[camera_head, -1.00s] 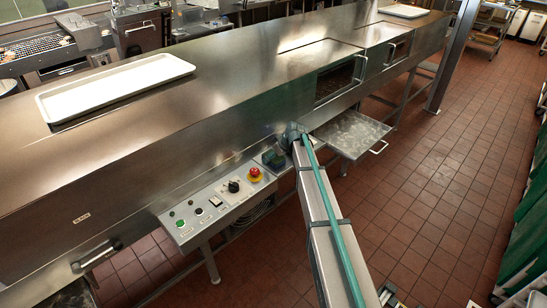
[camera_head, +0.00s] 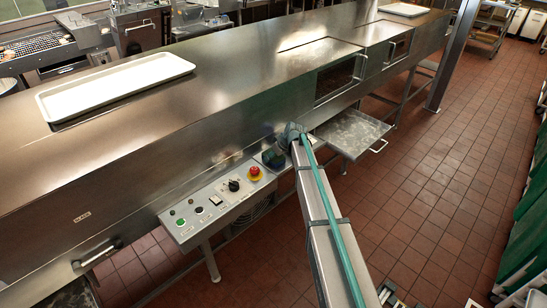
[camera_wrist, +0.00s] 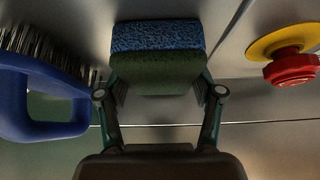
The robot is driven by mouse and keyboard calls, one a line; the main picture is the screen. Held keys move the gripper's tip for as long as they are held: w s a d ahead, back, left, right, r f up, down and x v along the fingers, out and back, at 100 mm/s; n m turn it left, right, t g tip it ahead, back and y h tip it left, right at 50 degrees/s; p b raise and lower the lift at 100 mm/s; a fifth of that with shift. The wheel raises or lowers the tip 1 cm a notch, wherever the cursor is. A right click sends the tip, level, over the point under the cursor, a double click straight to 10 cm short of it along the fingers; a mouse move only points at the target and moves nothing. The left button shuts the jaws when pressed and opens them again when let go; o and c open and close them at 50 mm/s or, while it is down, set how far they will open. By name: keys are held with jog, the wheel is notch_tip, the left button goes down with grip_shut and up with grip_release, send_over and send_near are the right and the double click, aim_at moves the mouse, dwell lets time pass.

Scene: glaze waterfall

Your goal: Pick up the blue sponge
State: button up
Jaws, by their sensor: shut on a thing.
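The blue sponge (camera_wrist: 157,37) shows at the upper middle of the wrist view, with a dark green layer along its near side. My gripper (camera_wrist: 158,86) is shut on it, with one finger against each side of the green layer. In the head view my gripper is at the far end of my arm, by the control panel, small and dark. I cannot make out the sponge there.
A blue-handled brush (camera_wrist: 45,110) is close on the left in the wrist view. A red emergency button (camera_wrist: 291,70) on a yellow base is on the right. The control panel (camera_head: 215,203) juts from the long steel machine (camera_head: 215,110). A steel shelf (camera_head: 352,133) sticks out to the right.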

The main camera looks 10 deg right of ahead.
jog(key=shift+r, duration=0.15)
jog(key=shift+r+b, duration=0.45)
jog(key=shift+b, duration=0.05)
jog(key=s+d+r+b, duration=0.1)
jog(key=s+r+b, duration=0.4)
jog(key=s+r, duration=0.6)
jog(key=s, duration=0.3)
jog(key=shift+d+r, duration=0.35)
jog(key=shift+r, duration=0.05)
jog(key=shift+o, duration=1.2)
jog(key=c, duration=0.5)
jog(key=shift+a+f, duration=0.1)
